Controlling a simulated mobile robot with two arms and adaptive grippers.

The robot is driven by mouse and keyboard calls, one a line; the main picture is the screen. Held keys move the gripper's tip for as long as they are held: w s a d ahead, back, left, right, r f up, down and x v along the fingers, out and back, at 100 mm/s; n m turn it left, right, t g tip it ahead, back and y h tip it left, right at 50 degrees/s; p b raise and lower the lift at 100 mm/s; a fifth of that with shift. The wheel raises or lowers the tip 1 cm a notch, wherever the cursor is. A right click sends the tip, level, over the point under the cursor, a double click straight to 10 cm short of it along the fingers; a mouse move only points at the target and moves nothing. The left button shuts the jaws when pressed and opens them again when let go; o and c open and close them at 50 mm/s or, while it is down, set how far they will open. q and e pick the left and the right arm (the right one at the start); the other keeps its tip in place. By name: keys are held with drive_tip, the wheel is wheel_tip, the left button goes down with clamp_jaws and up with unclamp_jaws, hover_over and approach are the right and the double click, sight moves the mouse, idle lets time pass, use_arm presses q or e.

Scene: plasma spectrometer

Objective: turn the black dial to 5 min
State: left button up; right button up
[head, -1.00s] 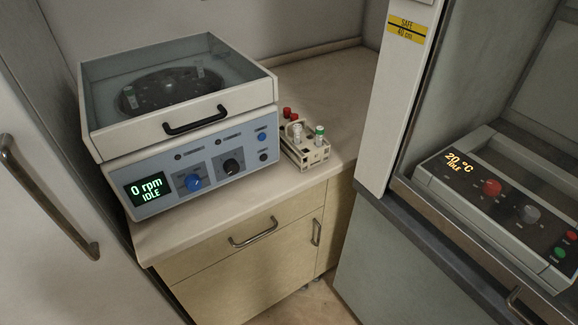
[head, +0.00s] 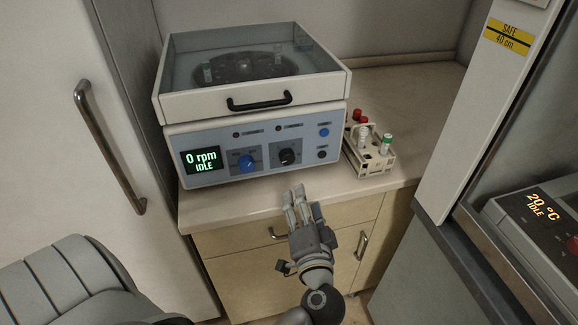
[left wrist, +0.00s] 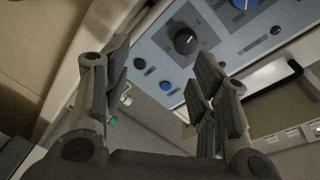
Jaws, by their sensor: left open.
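The black dial (head: 287,156) is on the front panel of the centrifuge (head: 250,110), right of a blue dial (head: 246,162). The display reads 0 rpm IDLE. My left gripper (head: 303,192) is open and empty in front of the counter edge, just below the panel, apart from the dial. In the left wrist view the black dial (left wrist: 186,41) shows beyond the two open fingers (left wrist: 157,70), above the gap between them. The dial's exact setting is too small to read. My right gripper is out of view.
A rack of vials (head: 370,152) stands on the counter to the right of the centrifuge. The centrifuge lid with its black handle (head: 260,101) is down. A fridge-like door handle (head: 108,150) is at left. A device reading 20 °C (head: 540,215) sits at right.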

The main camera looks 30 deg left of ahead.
sight(288, 160)
use_arm(q)
drive_tip(key=shift+n+y, duration=0.4)
drive_tip(key=shift+y, duration=0.2)
drive_tip(key=w+a+r+p, duration=0.1)
drive_tip(key=w+a, duration=0.1)
drive_tip(key=w+a+r+p, duration=0.1)
drive_tip(key=w+a, duration=0.1)
drive_tip(key=a, duration=0.1)
drive_tip(key=w+a+r+p, duration=0.1)
drive_tip(key=w+a, duration=0.1)
drive_tip(key=shift+w+a, duration=0.1)
drive_tip(key=shift+a, duration=0.3)
drive_tip(key=shift+w+a+f, duration=0.1)
drive_tip(key=shift+w+a, duration=0.2)
drive_tip(key=shift+w, duration=0.05)
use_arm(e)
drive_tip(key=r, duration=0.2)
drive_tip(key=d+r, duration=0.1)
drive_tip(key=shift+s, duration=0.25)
use_arm(q)
drive_tip(key=c, duration=1)
drive_tip(key=shift+c, duration=0.2)
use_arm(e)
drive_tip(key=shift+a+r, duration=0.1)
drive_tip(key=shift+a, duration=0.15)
use_arm(q)
drive_tip(key=shift+p, duration=0.35)
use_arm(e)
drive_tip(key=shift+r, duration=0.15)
